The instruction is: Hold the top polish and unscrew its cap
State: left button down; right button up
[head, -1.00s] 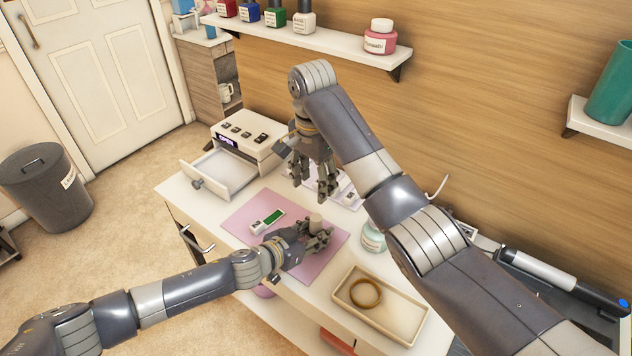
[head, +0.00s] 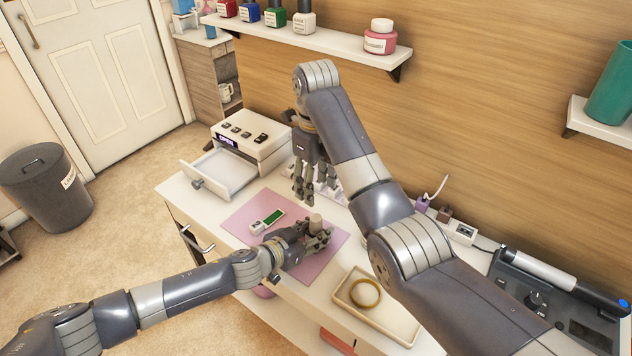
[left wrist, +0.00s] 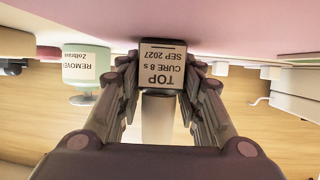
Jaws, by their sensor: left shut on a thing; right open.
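The top polish (left wrist: 162,66) is a small bottle whose label reads "TOP CURE 8 s SEP 2027". It shows upside down in the left wrist view, with its pale cap (left wrist: 158,118) on it. My left gripper (head: 318,240) is shut around the bottle, low over the pink mat (head: 238,219). The cap (head: 316,220) sticks up above its fingers in the head view; the bottle body is mostly hidden there. My right gripper (head: 309,194) is open and empty, pointing down above and behind the polish, apart from the cap.
A small item with a green face (head: 273,217) lies on the mat. A white device with an open drawer (head: 222,172) stands at the back left. A tray (head: 405,325) holding a ring (head: 365,293) is at the right. A remover jar (left wrist: 82,68) stands nearby.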

aim_at(316, 217)
pick_arm(q)
jog(key=shift+f, duration=0.1)
pick_arm(e)
notch_tip(316, 217, down, 12)
jog(key=shift+f, duration=0.1)
dwell(0.4)
